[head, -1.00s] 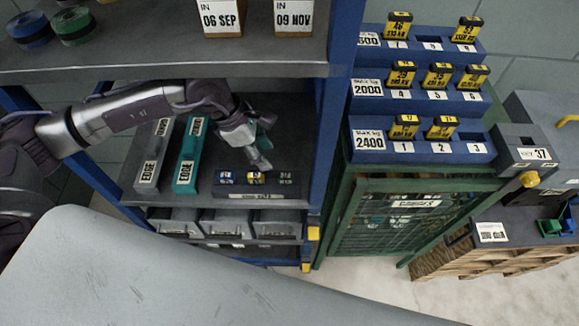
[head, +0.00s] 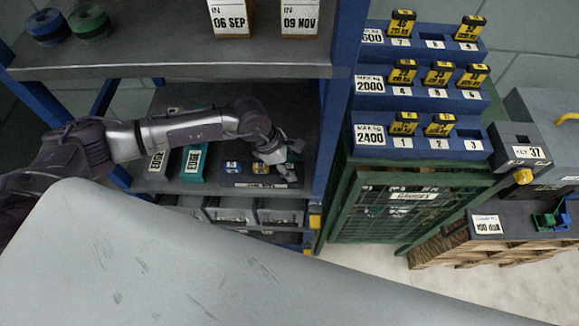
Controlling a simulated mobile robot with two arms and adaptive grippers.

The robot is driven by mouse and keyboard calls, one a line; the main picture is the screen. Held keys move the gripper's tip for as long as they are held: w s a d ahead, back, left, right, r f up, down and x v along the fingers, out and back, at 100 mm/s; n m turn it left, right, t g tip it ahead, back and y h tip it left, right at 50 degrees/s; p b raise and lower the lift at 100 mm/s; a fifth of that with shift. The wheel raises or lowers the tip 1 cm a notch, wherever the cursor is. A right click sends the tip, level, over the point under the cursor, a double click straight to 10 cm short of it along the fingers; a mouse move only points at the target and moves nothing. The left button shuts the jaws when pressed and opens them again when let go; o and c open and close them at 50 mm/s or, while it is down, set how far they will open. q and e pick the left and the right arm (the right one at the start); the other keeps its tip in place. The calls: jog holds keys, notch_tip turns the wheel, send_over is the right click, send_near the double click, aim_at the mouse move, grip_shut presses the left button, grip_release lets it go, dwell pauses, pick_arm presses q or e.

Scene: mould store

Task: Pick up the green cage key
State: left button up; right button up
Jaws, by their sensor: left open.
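My left gripper (head: 291,174) is open, over the right end of a low dark rack (head: 222,178) on the middle shelf. The rack has a white label on its front edge. A small blue tag (head: 231,166) and a small yellow tag (head: 259,167) sit in it. The gripper hides the rack's right end, so I cannot tell whether its fingers touch anything there. No piece is plainly readable as the green cage key. A green mesh cage (head: 385,214) with a white label stands right of the shelf. My right gripper is not in view.
A blue shelf post (head: 336,100) stands just right of the gripper. The upper shelf (head: 170,62) hangs above the arm. Two binders, grey and teal (head: 193,165), lie left of the rack. Grey bins (head: 235,213) sit below.

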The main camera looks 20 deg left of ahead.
aim_at(290, 165)
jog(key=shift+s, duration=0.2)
pick_arm(q)
jog(key=c, duration=0.8)
grip_shut()
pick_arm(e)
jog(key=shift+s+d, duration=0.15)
pick_arm(q)
notch_tip(290, 165, up, 9)
jog(key=shift+f+b, duration=0.1)
jog(key=shift+b, duration=0.95)
jog(key=shift+r, duration=0.65)
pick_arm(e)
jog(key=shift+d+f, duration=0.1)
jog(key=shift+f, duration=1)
